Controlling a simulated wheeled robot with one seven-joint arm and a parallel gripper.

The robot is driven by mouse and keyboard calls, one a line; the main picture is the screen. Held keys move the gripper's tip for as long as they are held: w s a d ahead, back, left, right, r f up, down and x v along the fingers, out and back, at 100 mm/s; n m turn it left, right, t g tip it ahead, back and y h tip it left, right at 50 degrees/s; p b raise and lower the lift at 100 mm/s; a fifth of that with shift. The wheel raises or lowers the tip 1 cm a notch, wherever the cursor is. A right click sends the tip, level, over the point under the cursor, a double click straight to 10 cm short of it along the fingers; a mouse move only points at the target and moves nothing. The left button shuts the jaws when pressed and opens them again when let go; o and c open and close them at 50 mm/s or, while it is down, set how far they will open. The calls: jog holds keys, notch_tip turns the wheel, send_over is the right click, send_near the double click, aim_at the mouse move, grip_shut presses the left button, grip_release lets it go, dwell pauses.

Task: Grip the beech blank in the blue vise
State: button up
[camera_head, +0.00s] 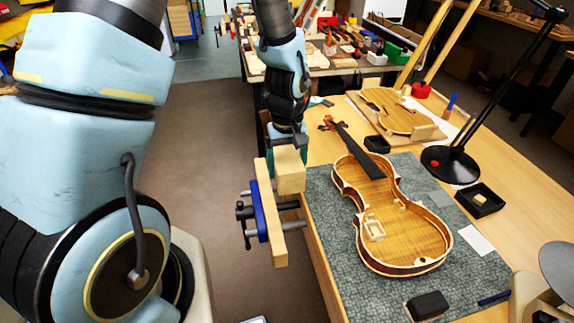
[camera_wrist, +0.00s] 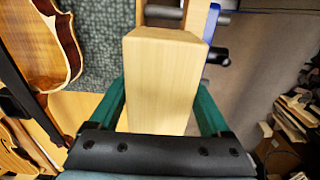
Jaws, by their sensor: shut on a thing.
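The beech blank (camera_head: 290,171) is a pale block held at my gripper (camera_head: 288,150), which points down at the bench's left edge. In the wrist view the blank (camera_wrist: 160,85) fills the space between the two green fingers, which are shut on it. The blue vise (camera_head: 259,212) is on the bench's left side, with a long wooden jaw facing and dark handle. The blank is at the upper part of the gap between this facing and the bench edge, above the vise rods. I cannot tell whether it touches the facing. The vise's blue part (camera_wrist: 211,20) shows beyond the blank.
A violin body (camera_head: 395,215) lies on a grey-green mat (camera_head: 330,235) right of the vise. A second violin body (camera_head: 395,112), a black lamp (camera_head: 448,162) and small black trays (camera_head: 480,200) are further right. Open floor (camera_head: 205,150) lies left of the bench.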

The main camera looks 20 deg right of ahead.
aim_at(287, 158)
jog(key=shift+f+b, duration=1.65)
jog(key=shift+f, duration=0.85)
jog(key=shift+f+b, duration=0.35)
jog(key=shift+f, duration=0.35)
dwell(0.4)
jog(key=shift+r+p, duration=0.4)
jog(key=shift+r, duration=0.1)
jog(key=shift+f+b, duration=0.3)
jog(key=shift+f, duration=0.45)
dwell(1.6)
jog(key=o, duration=1.6)
jog(key=shift+r, duration=0.1)
notch_tip(287, 158, up, 11)
jog(key=shift+f+b, duration=0.1)
jog(key=shift+b, duration=0.65)
